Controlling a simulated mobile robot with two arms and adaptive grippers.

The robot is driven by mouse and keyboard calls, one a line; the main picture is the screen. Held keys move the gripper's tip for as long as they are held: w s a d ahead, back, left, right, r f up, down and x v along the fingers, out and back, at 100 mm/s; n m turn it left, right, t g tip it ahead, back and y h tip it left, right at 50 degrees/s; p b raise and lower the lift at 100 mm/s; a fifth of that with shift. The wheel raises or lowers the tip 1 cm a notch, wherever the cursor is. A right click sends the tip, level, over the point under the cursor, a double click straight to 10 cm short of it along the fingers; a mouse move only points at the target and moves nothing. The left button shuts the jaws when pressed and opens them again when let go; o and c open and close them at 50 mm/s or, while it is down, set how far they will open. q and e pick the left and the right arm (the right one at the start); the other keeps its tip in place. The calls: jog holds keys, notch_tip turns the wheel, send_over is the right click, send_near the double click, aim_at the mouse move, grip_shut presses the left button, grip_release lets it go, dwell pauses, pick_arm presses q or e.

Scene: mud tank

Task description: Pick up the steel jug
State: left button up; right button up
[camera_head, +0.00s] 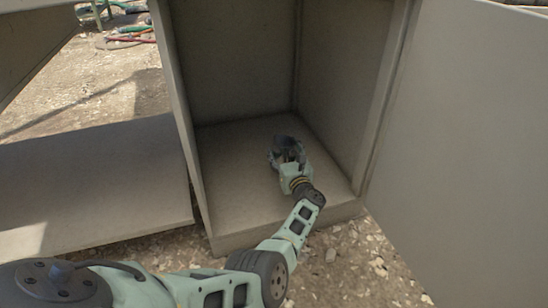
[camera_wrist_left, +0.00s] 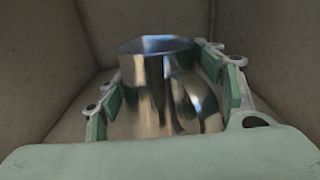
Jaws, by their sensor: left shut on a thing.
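The steel jug (camera_wrist_left: 160,88) is shiny metal with a wide round rim and a rounded body. In the left wrist view it stands between the two fingers of my left gripper (camera_wrist_left: 172,98), which is shut on it. In the head view my left gripper (camera_head: 286,150) reaches into an open cabinet, above its floor, and mostly hides the jug there. I cannot tell whether the jug touches the cabinet floor. My right gripper is not in view.
The grey cabinet (camera_head: 228,216) has close walls on the left, back and right. A large open door panel (camera_head: 465,150) stands at the right. A flat grey panel (camera_head: 90,185) lies at the left. Hoses (camera_head: 130,35) lie on the gravel ground at the back left.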

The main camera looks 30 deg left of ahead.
pick_arm(q)
jog(key=shift+w+d+r+b, duration=0.35)
jog(key=shift+w+d+r, duration=1.2)
jog(key=shift+d, duration=0.15)
dwell(1.3)
